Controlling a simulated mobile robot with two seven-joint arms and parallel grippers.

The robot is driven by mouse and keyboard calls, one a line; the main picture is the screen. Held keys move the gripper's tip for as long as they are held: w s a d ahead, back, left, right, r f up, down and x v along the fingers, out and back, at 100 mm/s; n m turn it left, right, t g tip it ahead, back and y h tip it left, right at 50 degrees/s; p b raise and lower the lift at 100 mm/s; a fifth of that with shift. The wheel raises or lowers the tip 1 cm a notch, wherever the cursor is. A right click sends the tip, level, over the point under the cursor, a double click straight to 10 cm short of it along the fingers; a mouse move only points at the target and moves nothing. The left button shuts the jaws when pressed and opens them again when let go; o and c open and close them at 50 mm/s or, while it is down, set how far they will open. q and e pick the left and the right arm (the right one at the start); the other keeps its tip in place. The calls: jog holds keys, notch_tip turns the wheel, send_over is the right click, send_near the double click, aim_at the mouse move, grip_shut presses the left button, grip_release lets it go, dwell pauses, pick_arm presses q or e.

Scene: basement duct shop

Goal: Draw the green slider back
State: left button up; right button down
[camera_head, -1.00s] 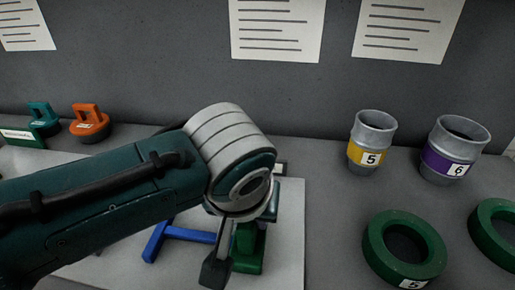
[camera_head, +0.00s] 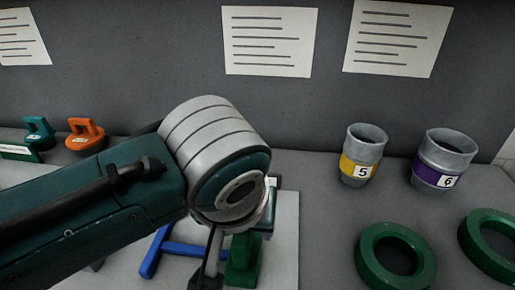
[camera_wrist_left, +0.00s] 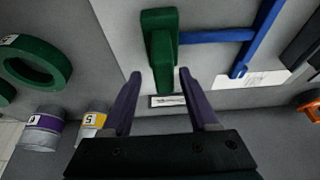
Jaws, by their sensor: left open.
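The green slider (camera_wrist_left: 160,50) shows in the left wrist view as an upright green block with a bar across its top, beside a blue T-shaped piece (camera_wrist_left: 235,38). In the head view the green slider (camera_head: 243,262) is partly hidden behind my left gripper and wrist. My left gripper (camera_wrist_left: 160,82) is open, its two fingers on either side of the slider's near end in the wrist view. I cannot tell if the fingers touch it. The blue piece also shows in the head view (camera_head: 180,247). My right gripper is not in view.
A pale board (camera_head: 286,240) lies under the slider. To the right stand a yellow-banded cup (camera_head: 362,150) and a purple-banded cup (camera_head: 443,150), with green rings (camera_head: 418,243) in front. Teal (camera_head: 38,130) and orange (camera_head: 85,133) handled pieces stand at the left back, before a grey wall.

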pick_arm(q)
jog(key=p+v, duration=0.1)
jog(key=v, duration=0.5)
jog(key=shift+f, duration=0.1)
jog(key=shift+s, duration=0.1)
